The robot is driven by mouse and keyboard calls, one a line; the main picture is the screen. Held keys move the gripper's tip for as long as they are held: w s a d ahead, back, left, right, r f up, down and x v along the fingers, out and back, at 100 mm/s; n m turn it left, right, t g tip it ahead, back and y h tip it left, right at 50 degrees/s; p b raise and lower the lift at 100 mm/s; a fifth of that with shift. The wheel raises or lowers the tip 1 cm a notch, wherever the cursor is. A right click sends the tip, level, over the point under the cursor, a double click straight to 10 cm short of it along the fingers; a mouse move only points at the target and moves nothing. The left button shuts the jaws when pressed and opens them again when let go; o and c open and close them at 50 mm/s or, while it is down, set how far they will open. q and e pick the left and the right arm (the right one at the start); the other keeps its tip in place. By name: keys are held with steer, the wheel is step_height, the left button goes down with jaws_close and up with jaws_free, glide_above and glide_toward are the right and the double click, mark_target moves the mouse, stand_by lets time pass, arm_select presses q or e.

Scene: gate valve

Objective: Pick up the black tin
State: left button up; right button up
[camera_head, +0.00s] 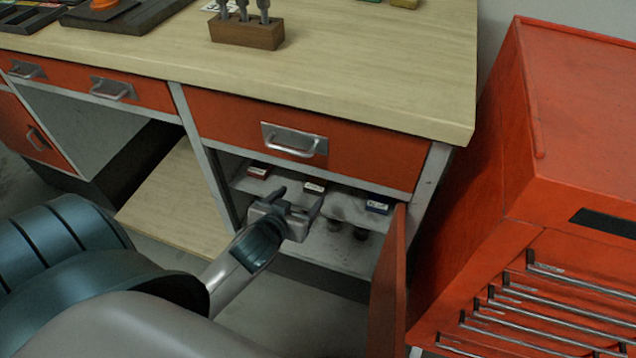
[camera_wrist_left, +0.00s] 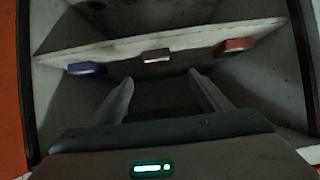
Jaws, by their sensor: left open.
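The black tin (camera_head: 315,187), small and dark with a pale label, sits on the upper shelf of the open cabinet, between a red tin and a blue tin. In the left wrist view the tin (camera_wrist_left: 155,57) is near the shelf's front edge, pale and brownish in the light. My left gripper (camera_head: 298,200) is open and in front of the cabinet, close to the tin. In the left wrist view its spread fingers (camera_wrist_left: 160,77) point towards the tin, which lies beyond them. Nothing is held. My right gripper is out of view.
The red tin (camera_head: 258,172) and blue tin (camera_head: 377,206) stand on either side on the shelf (camera_head: 345,200). Dark round objects (camera_head: 361,233) stand on the lower shelf. The open red door (camera_head: 389,285) is at the right. The drawer (camera_head: 340,150) and worktop (camera_head: 380,80) are above.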

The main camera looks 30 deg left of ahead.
arm_select(q)
steer(key=b, duration=0.1)
glide_toward(317, 181)
steer(key=x, duration=0.3)
steer(key=shift+w+a+f, duration=0.1)
steer(key=shift+a+f, duration=0.1)
steer(key=shift+a, duration=0.1)
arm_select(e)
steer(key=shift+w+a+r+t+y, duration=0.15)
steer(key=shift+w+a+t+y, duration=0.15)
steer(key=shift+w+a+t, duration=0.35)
arm_select(q)
steer(key=shift+w, duration=0.1)
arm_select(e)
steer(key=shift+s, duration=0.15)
arm_select(q)
steer(key=shift+w+f, duration=0.15)
steer(key=shift+w, duration=0.1)
steer(key=x, duration=0.3)
steer(key=shift+w+d+b, duration=0.1)
steer(key=shift+w+b, duration=0.05)
steer(key=shift+b, duration=0.25)
steer(key=shift+w+f, duration=0.3)
steer(key=shift+w, duration=0.2)
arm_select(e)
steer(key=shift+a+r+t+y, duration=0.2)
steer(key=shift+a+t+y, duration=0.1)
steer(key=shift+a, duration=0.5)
